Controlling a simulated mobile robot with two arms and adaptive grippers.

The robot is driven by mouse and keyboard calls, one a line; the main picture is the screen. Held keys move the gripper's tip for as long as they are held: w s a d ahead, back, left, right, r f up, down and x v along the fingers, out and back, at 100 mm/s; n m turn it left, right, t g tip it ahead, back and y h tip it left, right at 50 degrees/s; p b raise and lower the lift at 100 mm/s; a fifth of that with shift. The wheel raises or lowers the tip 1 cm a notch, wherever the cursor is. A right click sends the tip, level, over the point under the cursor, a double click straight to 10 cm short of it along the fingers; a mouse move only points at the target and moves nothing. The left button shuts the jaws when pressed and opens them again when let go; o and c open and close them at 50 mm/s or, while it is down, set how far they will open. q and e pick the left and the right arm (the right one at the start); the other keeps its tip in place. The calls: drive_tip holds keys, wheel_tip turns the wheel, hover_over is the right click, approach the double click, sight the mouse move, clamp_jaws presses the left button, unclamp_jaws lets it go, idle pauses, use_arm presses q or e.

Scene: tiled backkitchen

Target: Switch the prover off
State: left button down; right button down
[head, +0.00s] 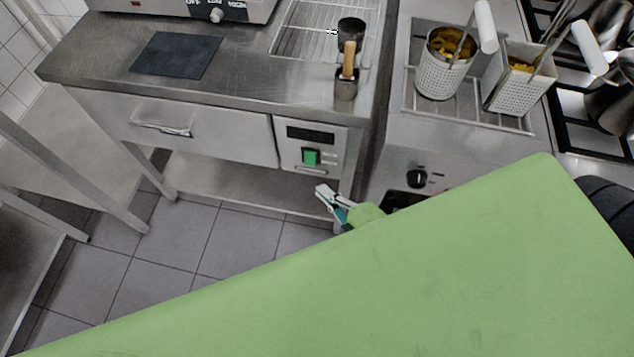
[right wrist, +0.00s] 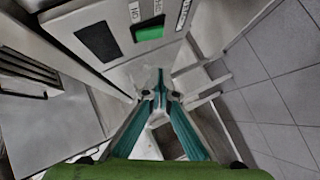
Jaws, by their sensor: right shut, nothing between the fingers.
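The prover's control panel (head: 284,145) is a pale plate at the right end of the steel counter's front. It has a black display (head: 310,134) above a bright green switch (head: 311,157), with small labels beside the switch. In the right wrist view the green switch (right wrist: 149,33) is at the top, beside the black display (right wrist: 97,41). My right gripper (head: 322,190) is below the panel and slightly right of the switch, apart from it. Its teal fingers (right wrist: 160,88) are shut and empty. My left gripper is not in view.
A drawer (head: 200,135) is left of the panel, with a lower shelf (head: 225,175) beneath. A cooker with a black knob (head: 417,178) stands close on the right. Perforated baskets (head: 441,80) stand above it. Tiled floor (head: 180,245) is clear at the lower left.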

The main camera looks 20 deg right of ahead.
drive_tip(key=shift+f+v, duration=0.15)
drive_tip(key=shift+v, duration=0.8)
drive_tip(key=shift+f+v, duration=0.15)
drive_tip(key=shift+v, duration=0.75)
drive_tip(key=shift+s+a, duration=0.1)
drive_tip(key=shift+a, duration=0.05)
drive_tip(key=s+d+f+m+g+h, duration=0.1)
drive_tip(key=s+d+f+m+g, duration=0.15)
drive_tip(key=f, duration=0.65)
drive_tip(key=s+d+f+m+g+h, duration=0.1)
drive_tip(key=s+f+m+g, duration=0.2)
drive_tip(key=f, duration=0.6)
drive_tip(key=s+d+f+m+g+h, duration=0.1)
drive_tip(key=s+f+m, duration=0.3)
drive_tip(key=f, duration=0.6)
drive_tip(key=s+d+f+m+g, duration=0.1)
drive_tip(key=s+f+m+g, duration=0.1)
drive_tip(key=s+f, duration=0.4)
drive_tip(key=s+f+m+g, duration=0.3)
drive_tip(key=s+f, duration=0.3)
drive_tip(key=s, duration=0.5)
drive_tip(key=shift+s+d+f+g+h, duration=0.15)
drive_tip(key=shift+s+d+g+h, duration=0.2)
drive_tip(key=shift+g, duration=0.2)
